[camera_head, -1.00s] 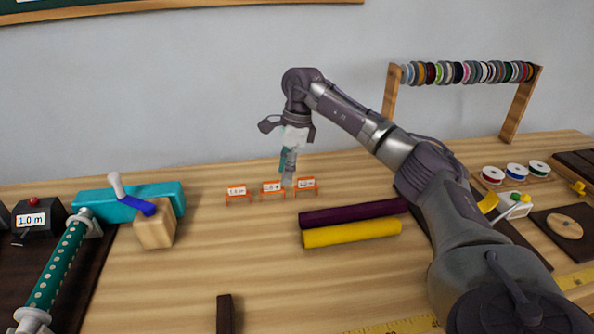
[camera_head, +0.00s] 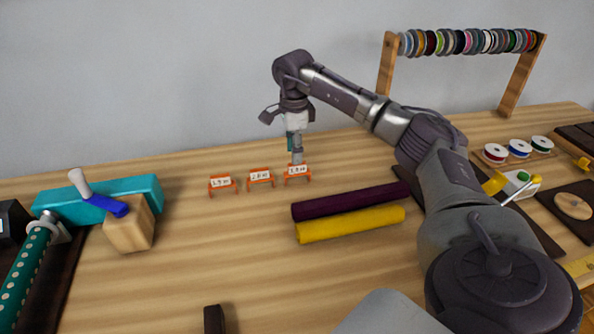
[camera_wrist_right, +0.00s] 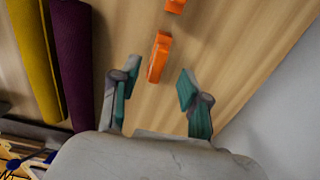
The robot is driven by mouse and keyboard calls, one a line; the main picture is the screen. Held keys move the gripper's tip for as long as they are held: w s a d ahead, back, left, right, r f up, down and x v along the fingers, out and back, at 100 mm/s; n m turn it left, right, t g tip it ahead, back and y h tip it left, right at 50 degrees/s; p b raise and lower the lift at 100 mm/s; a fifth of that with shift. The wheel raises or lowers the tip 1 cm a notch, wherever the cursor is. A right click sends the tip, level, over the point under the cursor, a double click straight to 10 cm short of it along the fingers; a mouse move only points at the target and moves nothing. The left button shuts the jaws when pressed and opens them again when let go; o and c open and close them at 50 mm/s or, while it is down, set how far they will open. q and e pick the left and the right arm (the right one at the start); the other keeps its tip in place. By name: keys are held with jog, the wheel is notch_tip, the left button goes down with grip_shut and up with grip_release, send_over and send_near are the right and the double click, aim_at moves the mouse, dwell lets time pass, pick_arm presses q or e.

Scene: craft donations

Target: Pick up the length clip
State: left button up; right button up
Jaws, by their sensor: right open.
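Three small orange length clips with white labels stand in a row on the table: a left one (camera_head: 222,184), a middle one (camera_head: 260,178) and a right one (camera_head: 298,175). The label print is too small to read surely. My right gripper (camera_head: 296,158) points down just above the right clip and partly overlaps it. In the right wrist view, my right gripper (camera_wrist_right: 158,78) is open and empty. One orange clip (camera_wrist_right: 159,57) shows between and slightly beyond its fingertips, and another clip (camera_wrist_right: 175,5) is at the top edge. My left gripper is not in view.
A purple roll (camera_head: 350,201) and a yellow roll (camera_head: 350,225) lie just in front of the right clip. A teal box (camera_head: 140,195) and a wooden block (camera_head: 130,230) stand at left. A ribbon rack (camera_head: 387,65) stands at the back right.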

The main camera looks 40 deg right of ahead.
aim_at(297, 173)
jog(key=f, duration=0.5)
jog(key=shift+s+d+f, duration=0.1)
jog(key=shift+s+d, duration=0.1)
jog(key=shift+d, duration=0.1)
grip_shut()
